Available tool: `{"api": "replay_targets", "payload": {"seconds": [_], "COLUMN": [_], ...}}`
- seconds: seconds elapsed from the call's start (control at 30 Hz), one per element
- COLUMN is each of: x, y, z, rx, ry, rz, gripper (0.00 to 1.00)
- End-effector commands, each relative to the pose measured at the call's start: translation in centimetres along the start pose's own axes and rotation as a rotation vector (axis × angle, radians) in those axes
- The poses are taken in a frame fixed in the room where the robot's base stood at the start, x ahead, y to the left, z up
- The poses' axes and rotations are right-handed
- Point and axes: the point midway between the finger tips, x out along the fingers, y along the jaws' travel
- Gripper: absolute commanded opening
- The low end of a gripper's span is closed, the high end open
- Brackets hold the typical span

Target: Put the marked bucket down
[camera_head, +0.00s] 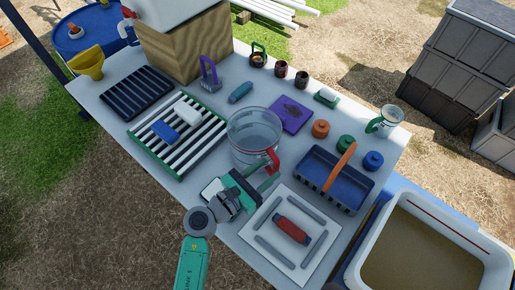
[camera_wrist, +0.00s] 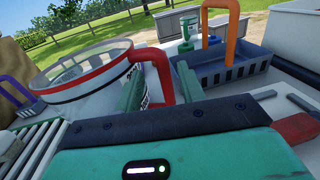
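The marked bucket (camera_head: 254,133) is clear, with a red handle and dark markings on its side. It stands upright on the grey table in the head view, its handle towards my gripper. It also shows at the left in the wrist view (camera_wrist: 85,68), with the handle (camera_wrist: 164,78) to its right. My gripper (camera_head: 263,178) is at the handle side of the bucket. Its two green fingers (camera_wrist: 158,88) are apart, one on each side of the handle in the wrist view. I cannot tell whether they touch it.
A green slatted rack (camera_head: 178,137) with a blue and a white item is close left of the bucket. A blue basket (camera_head: 334,180) with an orange handle is to the right. A white board (camera_head: 290,236) with a red item lies in front. A purple pad (camera_head: 290,114) lies behind.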

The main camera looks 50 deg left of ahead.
Motion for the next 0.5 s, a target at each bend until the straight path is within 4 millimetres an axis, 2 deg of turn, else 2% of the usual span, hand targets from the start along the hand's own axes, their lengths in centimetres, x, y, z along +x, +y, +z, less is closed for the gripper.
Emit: {"api": "replay_targets", "payload": {"seconds": [0.1,0.2,0.47,0.5], "x": [2.4,3.7,4.1,4.1], "y": [-0.3,-0.2,-0.3,-0.3], "z": [-0.4,-0.3,-0.1,-0.1], "rx": [0.001,0.002,0.002,0.002], "ry": [-0.002,-0.001,-0.001,-0.001], "rz": [-0.002,-0.001,0.0,0.0], "gripper": [0.39,0.39,0.39,0.33]}}
